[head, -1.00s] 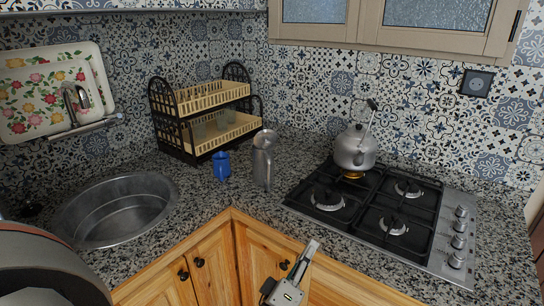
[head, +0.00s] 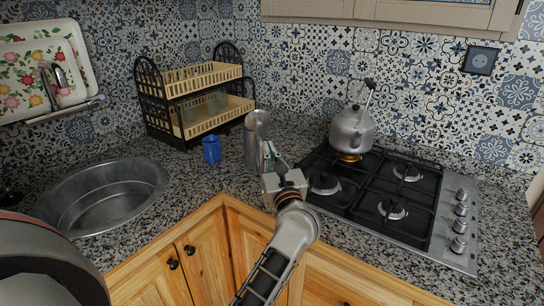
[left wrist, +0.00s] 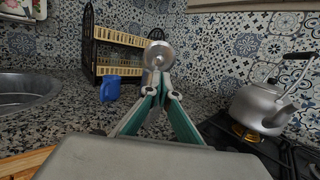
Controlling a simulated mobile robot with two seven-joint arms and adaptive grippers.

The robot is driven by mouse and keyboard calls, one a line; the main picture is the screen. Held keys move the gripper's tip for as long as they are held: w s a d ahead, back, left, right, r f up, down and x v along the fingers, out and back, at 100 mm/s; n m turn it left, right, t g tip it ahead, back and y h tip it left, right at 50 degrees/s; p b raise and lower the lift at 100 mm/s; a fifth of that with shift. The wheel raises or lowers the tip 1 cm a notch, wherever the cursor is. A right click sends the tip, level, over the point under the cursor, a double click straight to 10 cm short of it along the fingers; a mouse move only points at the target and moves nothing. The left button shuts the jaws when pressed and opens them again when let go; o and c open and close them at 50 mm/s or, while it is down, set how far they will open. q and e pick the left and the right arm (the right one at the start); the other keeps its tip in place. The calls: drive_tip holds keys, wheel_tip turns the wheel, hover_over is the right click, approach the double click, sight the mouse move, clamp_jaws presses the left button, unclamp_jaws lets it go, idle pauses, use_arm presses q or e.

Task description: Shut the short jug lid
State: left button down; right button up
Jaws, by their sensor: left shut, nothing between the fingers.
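The short jug is a grey metal jug (head: 250,152) standing upright on the granite counter, left of the hob. Its round lid (head: 258,119) is raised, tilted up above the body. In the left wrist view the lid (left wrist: 158,55) faces me as a disc, and the jug's body below is mostly hidden by my fingers. My left gripper (head: 268,152) is shut and empty, at the jug's near right side, with its tips below the lid. In the left wrist view its fingertips (left wrist: 161,80) meet just under the disc. I cannot tell whether they touch the jug. My right gripper is not in view.
A blue cup (head: 211,149) stands left of the jug. Behind them is a two-tier dish rack (head: 198,105). A kettle (head: 352,131) sits on the gas hob (head: 385,200) at right.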

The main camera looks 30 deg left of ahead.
sight(261, 127)
use_arm(q)
drive_tip(key=p+x, duration=0.1)
drive_tip(key=x, duration=0.6)
drive_tip(key=shift+w+r, duration=0.1)
drive_tip(key=shift+w+a, duration=0.35)
drive_tip(key=shift+a, duration=0.05)
drive_tip(key=shift+w, duration=0.1)
